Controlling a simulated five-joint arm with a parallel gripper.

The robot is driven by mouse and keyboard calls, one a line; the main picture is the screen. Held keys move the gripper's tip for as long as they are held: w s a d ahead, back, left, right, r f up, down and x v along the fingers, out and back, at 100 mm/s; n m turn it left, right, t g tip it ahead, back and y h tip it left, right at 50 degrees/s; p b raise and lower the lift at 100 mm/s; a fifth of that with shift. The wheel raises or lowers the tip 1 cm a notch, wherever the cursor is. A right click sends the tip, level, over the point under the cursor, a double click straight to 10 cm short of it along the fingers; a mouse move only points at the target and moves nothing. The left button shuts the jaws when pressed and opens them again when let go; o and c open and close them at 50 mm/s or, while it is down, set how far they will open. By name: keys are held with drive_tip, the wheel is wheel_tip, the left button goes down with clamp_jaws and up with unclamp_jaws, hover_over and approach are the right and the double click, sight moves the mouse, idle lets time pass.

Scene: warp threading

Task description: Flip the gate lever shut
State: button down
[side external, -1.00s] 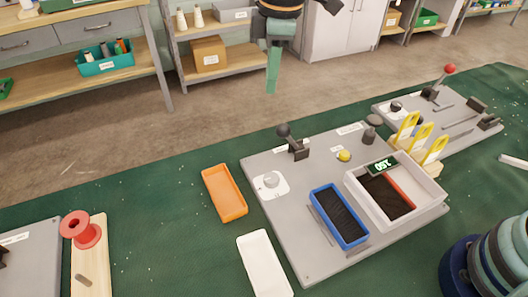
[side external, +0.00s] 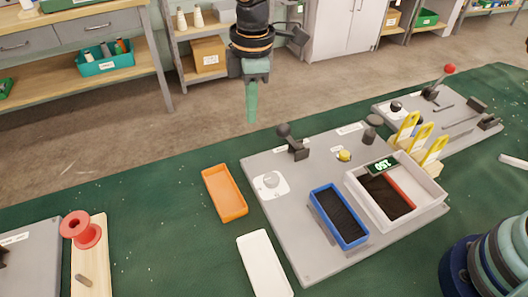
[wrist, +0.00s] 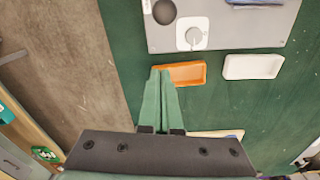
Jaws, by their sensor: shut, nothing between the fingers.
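A lever with a black ball knob (side external: 284,130) stands at the back left of the grey panel (side external: 285,215), beside a dark bracket. Its round knob also shows at the top of the wrist view (wrist: 165,12). A second lever with a red knob (side external: 450,69) stands on the farther grey panel. Labels are too small to read, so I cannot tell which is the gate lever. My gripper (side external: 252,118) hangs to the left of the black-knobbed lever, pointing down, apart from it. Its green fingers (wrist: 160,73) are shut and empty.
An orange tray (side external: 224,213) and a white tray (side external: 264,262) lie on the green table left of the panel. A white dial (side external: 270,181) sits near the lever.

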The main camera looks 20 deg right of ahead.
sight(291, 141)
drive_tip(key=d+f, duration=0.3)
drive_tip(key=f, duration=0.2)
drive_tip(key=shift+s+d+f, duration=0.2)
drive_tip(key=shift+d+f, duration=0.15)
drive_tip(key=shift+d, duration=0.05)
idle(0.4)
drive_tip(key=shift+d+r, duration=0.25)
